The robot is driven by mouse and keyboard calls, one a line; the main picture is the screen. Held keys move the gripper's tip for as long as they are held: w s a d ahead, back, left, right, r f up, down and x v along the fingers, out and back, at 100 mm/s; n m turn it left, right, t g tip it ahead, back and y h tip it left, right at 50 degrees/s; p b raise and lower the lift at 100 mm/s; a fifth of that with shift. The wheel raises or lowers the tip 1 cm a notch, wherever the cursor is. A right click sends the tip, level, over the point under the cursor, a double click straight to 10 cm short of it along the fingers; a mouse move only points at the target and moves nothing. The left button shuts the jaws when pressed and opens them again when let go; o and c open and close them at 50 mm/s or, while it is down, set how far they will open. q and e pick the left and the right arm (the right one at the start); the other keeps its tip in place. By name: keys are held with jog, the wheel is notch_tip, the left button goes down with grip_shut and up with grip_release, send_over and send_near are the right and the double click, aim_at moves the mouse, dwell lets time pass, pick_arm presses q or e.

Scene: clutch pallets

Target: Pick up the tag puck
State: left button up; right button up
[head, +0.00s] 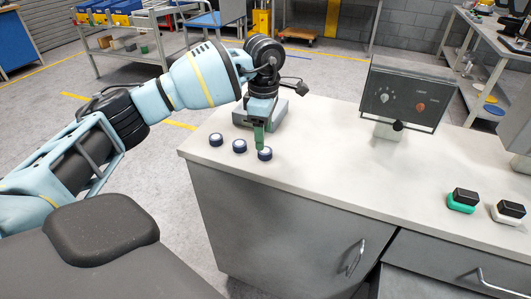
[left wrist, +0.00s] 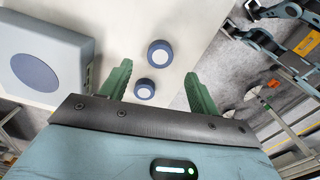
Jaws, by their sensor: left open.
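Three small round pucks with dark blue sides and white tops stand in a row near the table's left corner: a left puck (head: 216,139), a middle puck (head: 239,146) and a right puck (head: 265,154). I cannot tell which is the tag puck. My left gripper (head: 259,147) points down, its green fingers by the right puck and partly overlapping it in view. In the left wrist view the gripper (left wrist: 158,70) is open. One puck (left wrist: 145,88) shows between the fingers, and another (left wrist: 160,53) lies farther out; the third is not seen. My right gripper is not in view.
A grey box (head: 279,116) stands close behind the left gripper; in the left wrist view it shows a blue disc on top (left wrist: 35,72). A control panel (head: 408,95) stands farther right. Two black-topped blocks (head: 462,200) (head: 508,212) sit at right. The table's middle is clear.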

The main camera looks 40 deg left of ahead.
aim_at(265, 150)
pick_arm(q)
jog(key=shift+d+f, duration=0.1)
jog(key=shift+f, duration=2.4)
jog(key=c, duration=1.1)
jog(key=shift+o, duration=0.2)
jog(key=shift+w+r, duration=0.1)
jog(key=shift+r, duration=0.75)
jog(key=shift+s+d+r, duration=0.1)
jog(key=shift+s+r, duration=0.1)
jog(key=shift+r, duration=0.25)
jog(key=shift+s+r, duration=0.15)
jog(key=shift+r, duration=0.3)
jog(key=s+d, duration=0.3)
jog(key=s, duration=0.4)
jog(key=s+d+r, duration=0.1)
jog(key=s+d, duration=0.2)
jog(key=s, duration=0.4)
jog(key=shift+r, duration=0.25)
